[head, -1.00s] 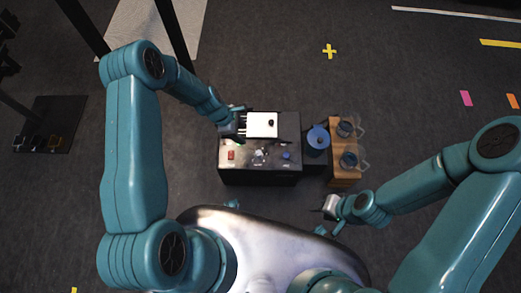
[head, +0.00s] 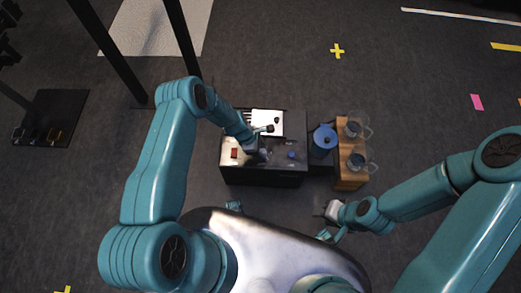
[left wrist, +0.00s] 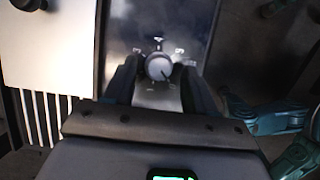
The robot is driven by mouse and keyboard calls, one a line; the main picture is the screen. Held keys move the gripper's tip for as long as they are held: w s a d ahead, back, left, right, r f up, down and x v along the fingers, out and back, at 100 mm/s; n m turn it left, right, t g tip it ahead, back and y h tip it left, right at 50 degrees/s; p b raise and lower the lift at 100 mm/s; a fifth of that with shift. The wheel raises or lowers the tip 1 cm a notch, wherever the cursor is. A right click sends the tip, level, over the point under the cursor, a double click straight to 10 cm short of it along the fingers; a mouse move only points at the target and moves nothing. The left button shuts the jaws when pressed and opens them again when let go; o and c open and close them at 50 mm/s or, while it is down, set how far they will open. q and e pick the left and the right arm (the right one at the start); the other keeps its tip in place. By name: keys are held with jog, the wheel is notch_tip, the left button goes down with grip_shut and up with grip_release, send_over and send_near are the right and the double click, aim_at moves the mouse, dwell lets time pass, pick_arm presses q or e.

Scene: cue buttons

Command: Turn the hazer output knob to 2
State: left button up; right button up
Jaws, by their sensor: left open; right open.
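The hazer output knob (left wrist: 158,67) is a round grey knob with a dark pointer line, on a dark panel with small white labels around it. In the left wrist view its pointer leans to the lower right; the labels are too small to read surely. My left gripper (left wrist: 160,85) is open, with one finger on each side of the knob; I cannot tell whether they touch it. In the head view my left gripper (head: 258,150) covers the knob on the console (head: 262,180).

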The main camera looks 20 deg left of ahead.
pick_arm(q)
jog(key=shift+d+f, duration=0.15)
jog(key=shift+f, duration=0.15)
